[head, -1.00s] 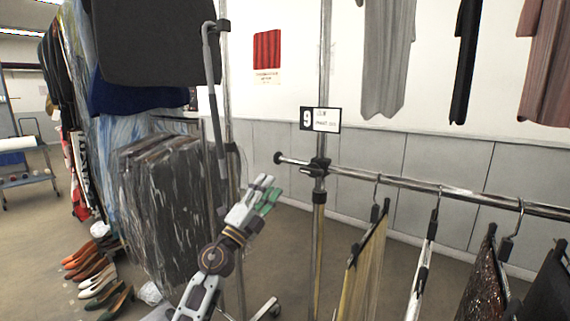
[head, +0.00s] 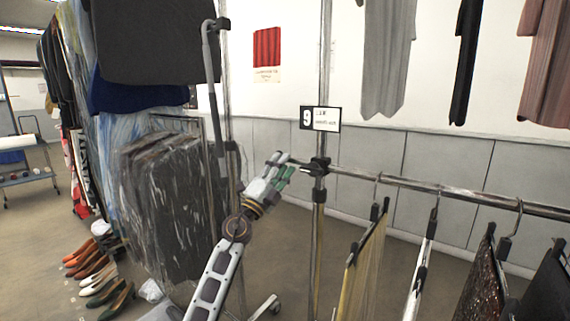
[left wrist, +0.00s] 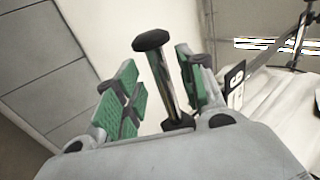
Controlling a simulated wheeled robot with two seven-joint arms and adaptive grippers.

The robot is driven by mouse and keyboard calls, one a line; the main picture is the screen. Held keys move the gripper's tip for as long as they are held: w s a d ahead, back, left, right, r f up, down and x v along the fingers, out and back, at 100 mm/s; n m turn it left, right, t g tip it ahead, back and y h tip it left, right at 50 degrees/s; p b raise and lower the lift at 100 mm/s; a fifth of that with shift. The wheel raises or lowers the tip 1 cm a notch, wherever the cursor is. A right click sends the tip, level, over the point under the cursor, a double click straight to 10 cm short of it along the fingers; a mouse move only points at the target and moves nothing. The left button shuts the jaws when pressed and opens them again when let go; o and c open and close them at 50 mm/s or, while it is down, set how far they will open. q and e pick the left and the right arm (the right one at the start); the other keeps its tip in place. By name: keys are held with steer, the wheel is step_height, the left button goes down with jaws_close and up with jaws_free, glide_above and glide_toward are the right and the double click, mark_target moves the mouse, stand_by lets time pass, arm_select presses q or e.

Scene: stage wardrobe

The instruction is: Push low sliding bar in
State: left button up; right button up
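The low sliding bar (head: 450,190) is a chrome rail running through a black clamp (head: 318,167) on an upright post. In the head view my left gripper (head: 284,166) is at the bar's short left end, just left of the clamp, and covers much of that end. In the left wrist view the bar's black end cap (left wrist: 151,40) and chrome stub (left wrist: 163,85) show in the gap between the green finger pads of my left gripper (left wrist: 157,88). The fingers are apart, with gaps visible beside the stub. I cannot tell how deep the stub sits. My right gripper is out of view.
Garments on hangers (head: 368,255) hang from the bar at right. A number 9 sign (head: 320,119) is on the post above the clamp. Bagged dark garments (head: 170,205) hang left of my arm, with shoes (head: 88,270) on the floor. Wall panels (head: 440,160) stand behind.

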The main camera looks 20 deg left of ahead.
arm_select(q)
steer(key=shift+x, duration=0.9)
jaws_close()
